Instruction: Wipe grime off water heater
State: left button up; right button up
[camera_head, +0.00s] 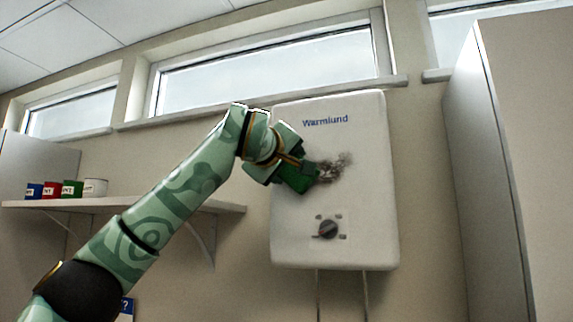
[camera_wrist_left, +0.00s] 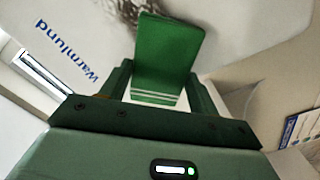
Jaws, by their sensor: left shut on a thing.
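My left gripper (camera_head: 294,172) is at the heater's front, shut on a green cloth or pad (camera_head: 300,180). In the left wrist view the green pad (camera_wrist_left: 168,55) stands between the fingers, with white stripes near its base. Grime (camera_wrist_left: 128,10) shows beyond its top edge. Whether the pad touches the heater I cannot tell. My right gripper is not in view.
A wall shelf (camera_head: 130,205) at left holds several small cans (camera_head: 72,188). A tall pale cabinet (camera_head: 520,170) stands at right. Windows (camera_head: 270,70) with a sill run above the heater, and pipes (camera_head: 365,292) drop below it.

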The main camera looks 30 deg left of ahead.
pick_arm(q)
jog(key=shift+p+x, duration=0.7)
jog(key=shift+x, duration=0.2)
